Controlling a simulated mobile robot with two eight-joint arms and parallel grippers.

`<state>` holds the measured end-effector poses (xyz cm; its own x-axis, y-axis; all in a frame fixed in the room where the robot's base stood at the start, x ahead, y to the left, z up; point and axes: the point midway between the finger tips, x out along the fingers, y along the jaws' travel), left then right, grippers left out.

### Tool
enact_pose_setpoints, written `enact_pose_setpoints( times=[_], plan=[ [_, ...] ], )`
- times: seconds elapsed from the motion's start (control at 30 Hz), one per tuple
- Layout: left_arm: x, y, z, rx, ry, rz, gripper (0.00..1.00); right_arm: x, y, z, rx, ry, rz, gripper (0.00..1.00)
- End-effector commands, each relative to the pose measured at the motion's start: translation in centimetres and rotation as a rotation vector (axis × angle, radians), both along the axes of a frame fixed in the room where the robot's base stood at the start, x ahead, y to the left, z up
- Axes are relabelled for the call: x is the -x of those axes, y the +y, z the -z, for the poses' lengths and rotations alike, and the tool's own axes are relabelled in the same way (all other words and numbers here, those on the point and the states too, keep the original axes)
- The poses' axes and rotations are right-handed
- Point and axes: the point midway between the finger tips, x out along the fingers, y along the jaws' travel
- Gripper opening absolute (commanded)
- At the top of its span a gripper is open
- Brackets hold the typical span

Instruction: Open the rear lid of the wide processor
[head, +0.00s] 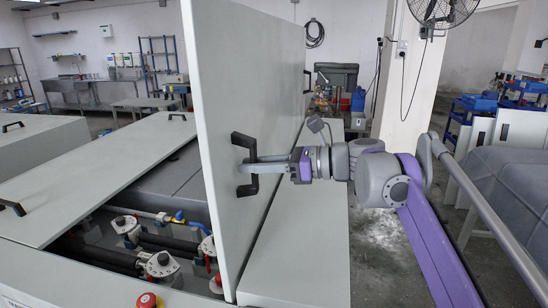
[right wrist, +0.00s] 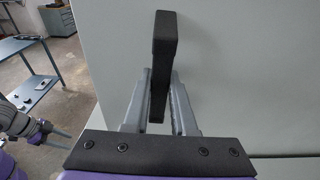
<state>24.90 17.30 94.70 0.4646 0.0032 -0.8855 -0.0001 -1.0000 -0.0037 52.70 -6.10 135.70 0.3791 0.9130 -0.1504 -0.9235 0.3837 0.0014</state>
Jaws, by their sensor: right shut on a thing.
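The wide processor (head: 30,255) is a long pale grey machine with an open bay of pipes and valves (head: 155,255). One grey lid (head: 245,60) stands raised, nearly upright, with a black handle (head: 246,190) on its face. My right gripper (head: 262,166) is shut on that handle. In the right wrist view the fingers (right wrist: 160,105) sit on both sides of the black handle bar (right wrist: 163,50). My left gripper is not in the head view; a purple and grey arm with a gripper (right wrist: 55,137) shows at the left of the right wrist view, its fingers apart.
Another flat grey lid (head: 100,180) with black handles lies over the machine to the left. A red button (head: 146,300) is on the front edge. Grey covered bulk (head: 510,195) stands at right, with floor (head: 375,255) between.

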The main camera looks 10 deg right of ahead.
Motion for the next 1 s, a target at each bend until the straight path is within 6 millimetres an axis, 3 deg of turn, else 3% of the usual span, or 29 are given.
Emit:
enact_pose_setpoints(
  times=[0.03,0.1,0.43,0.47,0.6,1.0],
  plan=[
    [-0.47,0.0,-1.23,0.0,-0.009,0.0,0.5,-0.34,1.07,-0.93,0.017,0.004,-0.007,0.0],
    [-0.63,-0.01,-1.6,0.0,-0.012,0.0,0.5,-0.62,1.64,-0.82,0.037,0.013,-0.002,0.0],
    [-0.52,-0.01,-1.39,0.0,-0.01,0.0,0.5,-0.76,1.71,-0.33,0.046,0.019,0.003,0.0],
    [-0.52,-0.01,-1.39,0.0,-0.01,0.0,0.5,-0.76,1.71,-0.33,0.046,0.019,0.003,0.3],
    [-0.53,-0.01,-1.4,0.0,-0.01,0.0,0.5,-0.75,1.72,-0.33,0.048,0.018,0.002,0.55],
    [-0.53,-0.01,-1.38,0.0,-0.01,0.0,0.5,-0.69,1.77,-0.27,0.048,0.019,0.0,0.55]
  ],
)
